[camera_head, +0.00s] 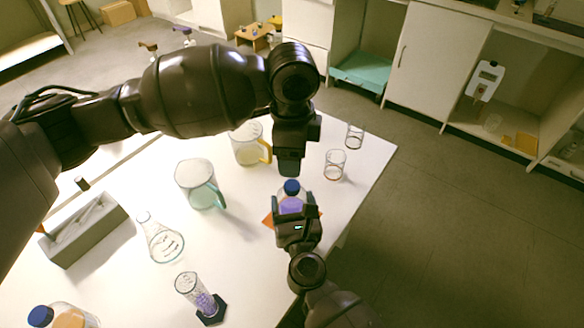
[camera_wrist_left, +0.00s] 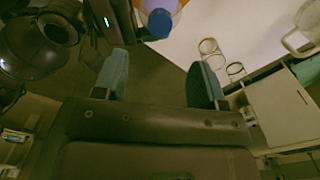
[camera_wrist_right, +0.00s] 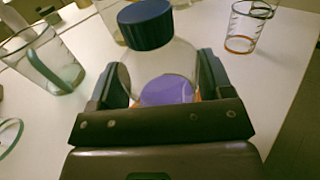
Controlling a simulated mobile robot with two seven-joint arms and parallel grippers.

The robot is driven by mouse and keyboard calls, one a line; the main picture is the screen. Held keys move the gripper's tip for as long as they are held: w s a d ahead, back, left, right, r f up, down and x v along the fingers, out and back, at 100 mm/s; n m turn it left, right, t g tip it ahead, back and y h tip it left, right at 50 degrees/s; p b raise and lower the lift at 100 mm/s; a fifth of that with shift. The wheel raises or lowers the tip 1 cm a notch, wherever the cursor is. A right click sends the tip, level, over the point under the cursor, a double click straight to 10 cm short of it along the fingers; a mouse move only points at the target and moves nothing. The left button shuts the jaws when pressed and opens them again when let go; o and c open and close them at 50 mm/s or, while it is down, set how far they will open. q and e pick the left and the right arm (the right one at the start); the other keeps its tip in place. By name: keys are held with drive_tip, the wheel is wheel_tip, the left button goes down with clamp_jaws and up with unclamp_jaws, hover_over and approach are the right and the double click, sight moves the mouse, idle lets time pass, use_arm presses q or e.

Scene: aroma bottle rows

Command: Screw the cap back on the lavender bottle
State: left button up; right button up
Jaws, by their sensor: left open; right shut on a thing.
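The lavender bottle (camera_head: 291,205) is clear with purple liquid and stands upright near the table's right edge. Its blue cap (camera_head: 291,186) sits on top of the neck; I cannot tell how tight it is. My right gripper (camera_wrist_right: 160,78) is shut around the body of the bottle (camera_wrist_right: 165,90), with the cap (camera_wrist_right: 146,24) above the fingers. My left gripper (camera_head: 289,168) is open and empty just above the cap. In the left wrist view the cap (camera_wrist_left: 160,23) is beyond the open fingers (camera_wrist_left: 160,75), apart from them.
An orange mat (camera_head: 268,220) shows by the bottle. Two glass beakers (camera_head: 335,165) (camera_head: 355,136), a jug with a yellow handle (camera_head: 247,146) and a teal-handled jug (camera_head: 196,185) stand nearby. A flask (camera_head: 163,241), a cylinder (camera_head: 196,293), a grey rack (camera_head: 84,235) and another blue-capped bottle (camera_head: 70,318) are left.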

use_arm(q)
drive_tip(key=shift+r, duration=1.4)
use_arm(e)
drive_tip(key=o, duration=1.7)
drive_tip(key=shift+o, duration=0.2)
drive_tip(key=s, duration=0.3)
drive_tip(key=s+d, duration=0.1)
drive_tip(key=s, duration=0.2)
drive_tip(key=s+b, duration=0.1)
drive_tip(key=s, duration=0.3)
drive_tip(key=shift+d+f, duration=0.1)
drive_tip(key=shift+d, duration=0.2)
use_arm(q)
wheel_tip(320, 180, down, 2)
drive_tip(key=shift+f, duration=0.15)
use_arm(e)
drive_tip(key=shift+s, duration=0.35)
